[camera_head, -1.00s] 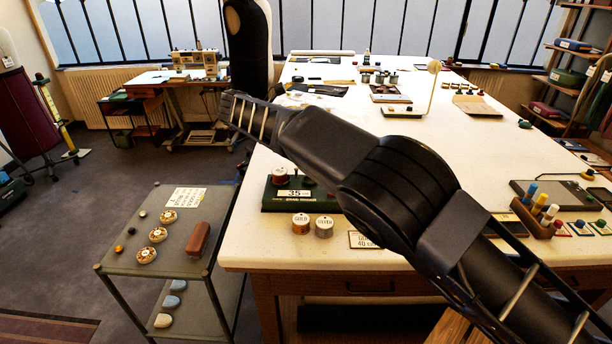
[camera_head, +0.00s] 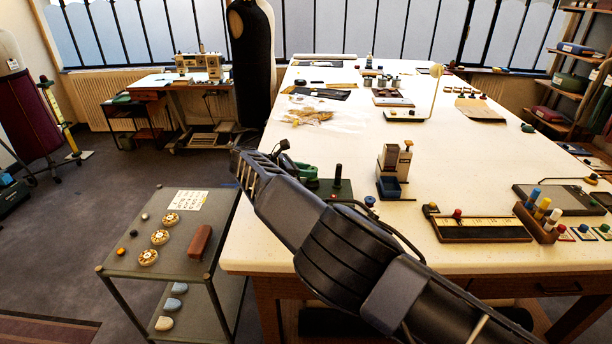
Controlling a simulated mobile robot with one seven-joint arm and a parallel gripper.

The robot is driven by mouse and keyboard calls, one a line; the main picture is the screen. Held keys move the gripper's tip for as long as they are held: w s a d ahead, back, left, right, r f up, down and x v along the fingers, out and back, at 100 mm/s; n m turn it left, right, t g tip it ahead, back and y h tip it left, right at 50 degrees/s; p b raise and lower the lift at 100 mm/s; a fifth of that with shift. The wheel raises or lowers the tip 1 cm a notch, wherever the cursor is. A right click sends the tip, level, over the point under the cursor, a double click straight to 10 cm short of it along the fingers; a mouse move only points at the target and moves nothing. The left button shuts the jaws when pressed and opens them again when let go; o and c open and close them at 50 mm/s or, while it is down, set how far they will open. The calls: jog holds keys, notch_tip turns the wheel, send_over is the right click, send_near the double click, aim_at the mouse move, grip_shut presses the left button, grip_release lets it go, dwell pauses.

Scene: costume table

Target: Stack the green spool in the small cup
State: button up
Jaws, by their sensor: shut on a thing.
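A green rounded thing (camera_head: 306,171) shows just behind the arm, on or beside a dark green base with a black post (camera_head: 338,176). I cannot tell whether it is the green spool. I cannot make out the small cup for certain; a small open blue container (camera_head: 389,187) stands at the foot of a beige and grey device (camera_head: 395,160).
The large white table (camera_head: 450,170) has clear room right of the device. A ruled tray (camera_head: 480,228) and a wooden block with coloured pegs (camera_head: 537,220) lie at its right front. A low grey cart (camera_head: 150,278) stands at the left with round tins and a brown case (camera_head: 201,241).

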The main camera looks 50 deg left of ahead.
jog(key=shift+f, duration=0.9)
jog(key=shift+f, duration=0.25)
jog(key=o, duration=0.9)
jog(key=shift+o, duration=0.2)
jog(key=shift+r, duration=0.1)
jog(key=shift+s+r, duration=0.15)
jog(key=shift+r, duration=0.05)
jog(key=v, duration=1.1)
jog(key=shift+s+a+r, duration=0.1)
jog(key=shift+s+r, duration=0.05)
jog(key=shift+s, duration=0.15)
